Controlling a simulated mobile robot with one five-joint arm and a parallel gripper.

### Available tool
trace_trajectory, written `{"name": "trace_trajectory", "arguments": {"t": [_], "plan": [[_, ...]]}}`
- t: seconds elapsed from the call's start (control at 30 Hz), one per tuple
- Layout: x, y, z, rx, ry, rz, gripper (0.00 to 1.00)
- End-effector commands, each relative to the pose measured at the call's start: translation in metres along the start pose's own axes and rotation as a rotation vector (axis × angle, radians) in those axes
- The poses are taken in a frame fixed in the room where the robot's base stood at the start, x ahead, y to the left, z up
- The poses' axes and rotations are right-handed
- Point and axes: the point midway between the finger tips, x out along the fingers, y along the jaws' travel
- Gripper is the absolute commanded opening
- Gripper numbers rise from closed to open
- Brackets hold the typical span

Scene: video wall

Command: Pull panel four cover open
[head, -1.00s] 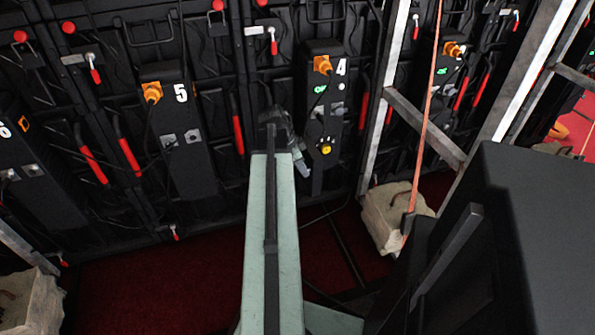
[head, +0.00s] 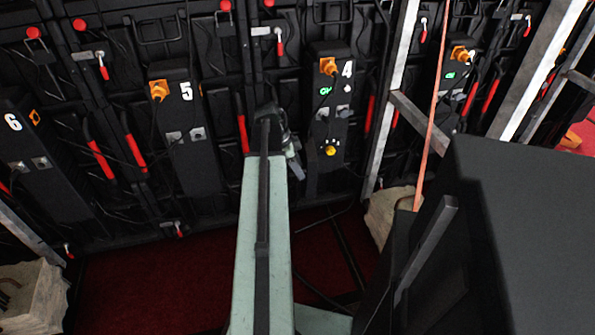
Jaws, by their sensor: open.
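The panel four cover (head: 330,130) is a tall dark box on the back of the video wall, right of centre in the head view. It carries a white 4, an orange plug, green lit marks, small sockets and a yellow round connector low down. It looks closed against the wall. My gripper (head: 292,158) is at the end of my pale green arm, just left of the cover's lower part. Its jaws are small and partly hidden by the arm. They look empty, and I cannot tell whether they touch the cover.
Panel five's cover (head: 180,130) stands to the left, and panel six's (head: 45,160) beyond it. A metal strut (head: 390,100) rises just right of panel four, with a sandbag (head: 388,215) at its foot. An orange strap (head: 432,120) runs down nearby. Red carpet (head: 150,285) covers the floor.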

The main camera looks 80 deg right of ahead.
Motion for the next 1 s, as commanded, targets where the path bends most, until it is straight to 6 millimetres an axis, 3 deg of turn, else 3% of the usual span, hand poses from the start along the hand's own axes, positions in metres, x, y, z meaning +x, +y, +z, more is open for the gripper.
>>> {"name": "trace_trajectory", "arguments": {"t": [0.17,0.57,1.0], "plan": [[-0.011,0.0,-0.001,-0.001,0.0,-0.001,0.44],[-0.077,0.001,-0.004,0.0,0.0,0.001,0.44],[-0.077,0.001,-0.002,0.001,0.0,0.001,0.44]]}}
